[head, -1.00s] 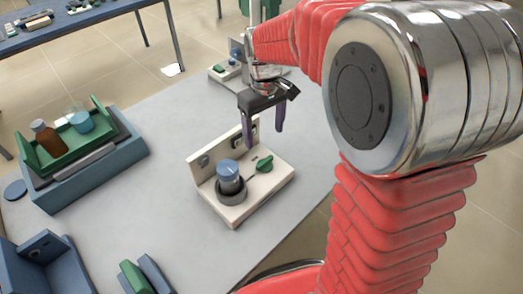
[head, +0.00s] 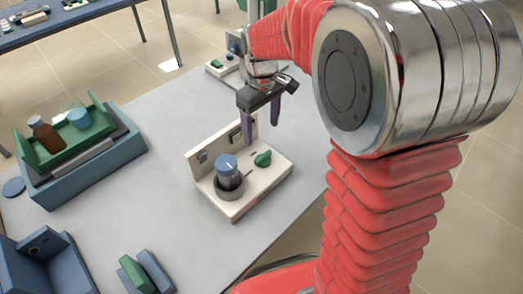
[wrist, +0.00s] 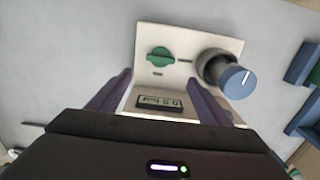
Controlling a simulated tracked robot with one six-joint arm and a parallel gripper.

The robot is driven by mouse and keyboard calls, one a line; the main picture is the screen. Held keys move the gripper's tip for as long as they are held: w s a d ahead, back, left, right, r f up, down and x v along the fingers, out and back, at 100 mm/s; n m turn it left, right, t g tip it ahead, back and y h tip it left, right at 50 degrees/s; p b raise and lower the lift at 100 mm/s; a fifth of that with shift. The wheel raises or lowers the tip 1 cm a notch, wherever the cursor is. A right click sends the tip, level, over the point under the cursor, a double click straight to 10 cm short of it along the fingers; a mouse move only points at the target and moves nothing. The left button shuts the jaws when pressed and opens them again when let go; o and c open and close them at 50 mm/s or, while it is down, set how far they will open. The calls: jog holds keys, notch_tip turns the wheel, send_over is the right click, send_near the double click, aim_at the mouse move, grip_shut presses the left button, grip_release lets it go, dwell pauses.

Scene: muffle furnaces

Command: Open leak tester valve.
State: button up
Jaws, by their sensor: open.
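The leak tester (head: 240,198) is a cream L-shaped unit on the grey table. A green valve handle (head: 263,159) sits on its base, and it also shows in the wrist view (wrist: 160,60). A blue-capped cylinder (head: 227,168) stands in a dark ring beside the valve; the wrist view shows its blue cap (wrist: 237,82) with a white line. A small display (wrist: 159,102) reads what looks like 0.0 bar. My gripper (head: 261,136) is open and empty, with purple fingers pointing down above the tester's back panel. In the wrist view the handle lies beyond the fingertips, untouched.
A green tray (head: 72,147) with a brown bottle (head: 44,134) and a beaker (head: 80,118) sits on a blue stand at left. Blue blocks (head: 45,262) lie at front left. Another similar unit (head: 222,66) stands behind my gripper. The table around the tester is mostly clear.

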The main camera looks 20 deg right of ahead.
aim_at(263, 159)
notch_tip(263, 159, down, 11)
dwell(0.5)
jog(key=shift+c, duration=0.5)
jog(key=c, duration=0.9)
